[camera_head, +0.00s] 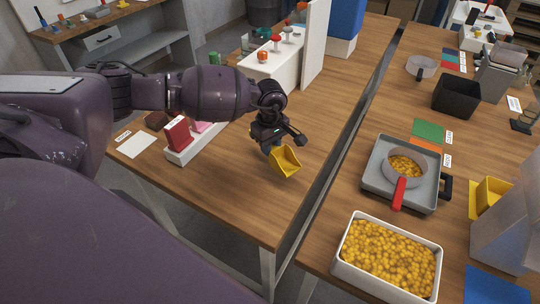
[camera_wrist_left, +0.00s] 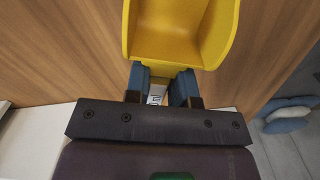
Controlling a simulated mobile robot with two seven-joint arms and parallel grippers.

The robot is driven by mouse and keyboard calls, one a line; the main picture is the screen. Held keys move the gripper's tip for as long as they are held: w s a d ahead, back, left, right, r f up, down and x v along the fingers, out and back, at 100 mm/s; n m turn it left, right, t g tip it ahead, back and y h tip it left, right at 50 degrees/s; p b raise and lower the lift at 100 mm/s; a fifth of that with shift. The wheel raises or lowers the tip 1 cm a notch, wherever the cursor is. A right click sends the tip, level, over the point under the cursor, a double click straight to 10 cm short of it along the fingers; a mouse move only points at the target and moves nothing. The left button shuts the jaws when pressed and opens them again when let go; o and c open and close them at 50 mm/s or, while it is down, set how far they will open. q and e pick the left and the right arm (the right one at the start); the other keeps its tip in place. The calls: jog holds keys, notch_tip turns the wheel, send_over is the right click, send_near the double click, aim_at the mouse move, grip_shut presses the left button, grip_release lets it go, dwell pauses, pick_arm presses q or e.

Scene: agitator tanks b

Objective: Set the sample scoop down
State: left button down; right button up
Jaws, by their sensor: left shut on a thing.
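The yellow sample scoop (camera_head: 285,162) is in my left gripper (camera_head: 274,145), over the front part of the left wooden table (camera_head: 240,208). In the left wrist view, the scoop (camera_wrist_left: 181,35) fills the top middle with its open side toward the camera. The fingers of my left gripper (camera_wrist_left: 160,88) are shut on the scoop's handle, which is mostly hidden between them. Wood shows behind the scoop; whether it touches the table I cannot tell. My right gripper is not in view.
A white holder (camera_head: 185,154) with red and pink blocks stands left of the scoop. A gap separates this table from the right one, which bears a bin of yellow pieces (camera_head: 345,240) and a pan (camera_head: 406,167) on a grey plate. Bare wood lies around the scoop.

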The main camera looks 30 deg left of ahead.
pick_arm(q)
notch_tip(320, 180, down, 4)
jog(key=shift+r, duration=0.1)
jog(key=shift+f, duration=0.25)
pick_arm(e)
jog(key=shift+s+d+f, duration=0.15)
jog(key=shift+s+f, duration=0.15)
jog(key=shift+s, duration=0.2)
pick_arm(q)
jog(key=shift+f, duration=0.15)
jog(key=c, duration=1.4)
grip_release()
jog(key=o, duration=0.4)
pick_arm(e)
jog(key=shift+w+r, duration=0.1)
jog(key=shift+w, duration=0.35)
